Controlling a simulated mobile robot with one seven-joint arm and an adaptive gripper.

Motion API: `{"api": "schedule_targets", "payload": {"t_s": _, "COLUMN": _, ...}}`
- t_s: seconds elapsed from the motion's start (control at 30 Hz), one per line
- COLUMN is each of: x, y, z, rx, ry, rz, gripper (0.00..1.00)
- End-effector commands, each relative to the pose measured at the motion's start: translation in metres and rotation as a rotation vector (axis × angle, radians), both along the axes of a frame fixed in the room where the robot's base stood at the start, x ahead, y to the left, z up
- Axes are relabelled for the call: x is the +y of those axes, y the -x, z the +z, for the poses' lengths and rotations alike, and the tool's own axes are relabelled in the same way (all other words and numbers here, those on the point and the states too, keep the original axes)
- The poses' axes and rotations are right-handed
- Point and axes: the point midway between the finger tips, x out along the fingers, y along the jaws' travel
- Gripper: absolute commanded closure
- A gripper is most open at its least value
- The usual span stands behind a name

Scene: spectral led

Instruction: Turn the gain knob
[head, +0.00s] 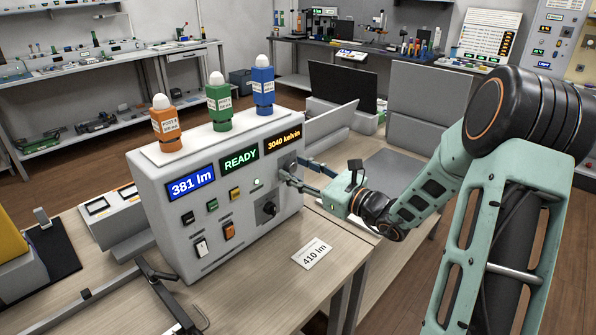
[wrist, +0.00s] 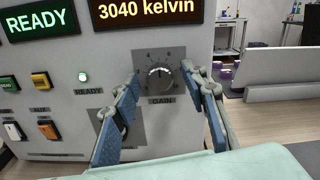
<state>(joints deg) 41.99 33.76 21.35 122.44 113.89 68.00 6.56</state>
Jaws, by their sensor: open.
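The gain knob (wrist: 160,77) is a grey round dial on a grey plate with a scale, labelled GAIN, on the front panel of the white instrument box (head: 165,215). Its pointer mark is near the top. My gripper (head: 291,170) is open at the upper right of the panel. In the wrist view, one finger of my gripper (wrist: 163,80) is left of the knob and the other is right of it, with gaps showing. I cannot tell how deep the fingertips reach around it. In the head view the fingers mostly hide the knob.
The displays read 381 lm (head: 192,184), READY (head: 240,159) and 3040 kelvin (head: 283,143). A black knob (head: 268,209) sits below the gain knob. Buttons and switches lie left. A card reading 410 lm (head: 313,254) lies on the bench. Orange, green and blue lamps stand on top.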

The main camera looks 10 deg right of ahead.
Motion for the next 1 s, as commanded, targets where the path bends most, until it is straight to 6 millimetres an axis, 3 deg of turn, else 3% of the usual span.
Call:
{"api": "schedule_targets", "payload": {"t_s": 0.2, "x": 0.0001, "y": 0.0001, "z": 0.0, "rx": 0.0, "ry": 0.0, "rz": 0.0, "gripper": 0.62}}
{"api": "schedule_targets", "payload": {"t_s": 0.57, "x": -0.0001, "y": 0.0003, "z": 0.0001, "rx": 0.0, "ry": 0.0, "rz": 0.0, "gripper": 1.0}}
{"api": "schedule_targets", "payload": {"t_s": 1.0, "x": -0.0002, "y": 0.0003, "z": 0.0036, "rx": 0.071, "ry": -0.098, "rz": 0.001, "gripper": 1.0}}
